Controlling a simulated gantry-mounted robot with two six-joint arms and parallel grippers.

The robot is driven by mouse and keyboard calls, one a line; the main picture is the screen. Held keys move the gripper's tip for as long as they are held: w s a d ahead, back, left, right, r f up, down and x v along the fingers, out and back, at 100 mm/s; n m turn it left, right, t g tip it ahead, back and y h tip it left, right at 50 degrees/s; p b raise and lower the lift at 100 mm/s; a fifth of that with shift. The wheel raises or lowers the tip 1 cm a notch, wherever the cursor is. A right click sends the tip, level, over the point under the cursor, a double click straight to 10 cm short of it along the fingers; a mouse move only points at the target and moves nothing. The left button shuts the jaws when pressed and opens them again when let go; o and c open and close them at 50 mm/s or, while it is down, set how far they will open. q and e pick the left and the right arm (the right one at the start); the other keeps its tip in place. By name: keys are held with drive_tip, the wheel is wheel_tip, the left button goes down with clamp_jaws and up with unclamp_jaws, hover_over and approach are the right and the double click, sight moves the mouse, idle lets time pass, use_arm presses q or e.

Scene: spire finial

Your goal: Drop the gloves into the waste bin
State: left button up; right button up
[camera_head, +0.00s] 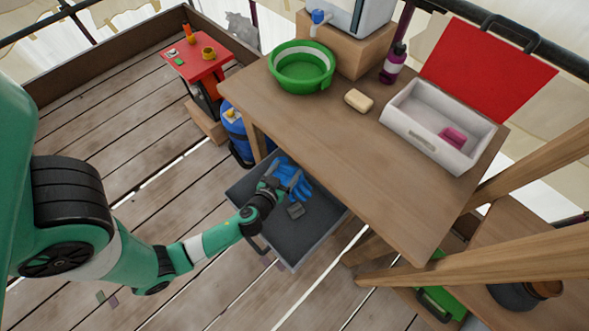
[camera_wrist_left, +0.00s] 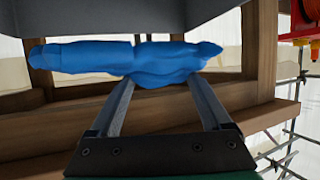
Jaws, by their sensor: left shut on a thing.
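The blue gloves (camera_head: 291,178) are over the open grey drawer (camera_head: 322,212) under the wooden table, seen in the head view. My left gripper (camera_head: 277,186) reaches in from the left and is shut on the gloves. In the left wrist view the gloves (camera_wrist_left: 140,60) lie across the two fingertips (camera_wrist_left: 160,82), with ends sticking out on both sides. A small dark block (camera_head: 296,211) lies in the drawer near the gripper. I cannot make out a waste bin for certain; a blue container (camera_head: 233,128) stands beside the table. My right gripper is not in view.
The wooden table (camera_head: 330,130) carries a green basin (camera_head: 302,67), a bar of soap (camera_head: 358,100), a purple bottle (camera_head: 394,63) and a white tray (camera_head: 410,122). Plank floor lies open on the left.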

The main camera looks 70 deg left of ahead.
use_arm(q)
drive_tip(key=shift+s+d+f, duration=0.1)
drive_tip(key=shift+d+f, duration=0.05)
drive_tip(key=shift+f, duration=0.2)
wheel_tip(320, 180, down, 5)
drive_tip(key=b, duration=0.4)
drive_tip(key=shift+f, duration=0.1)
drive_tip(key=o, duration=1.2)
drive_tip(key=shift+c, duration=0.2)
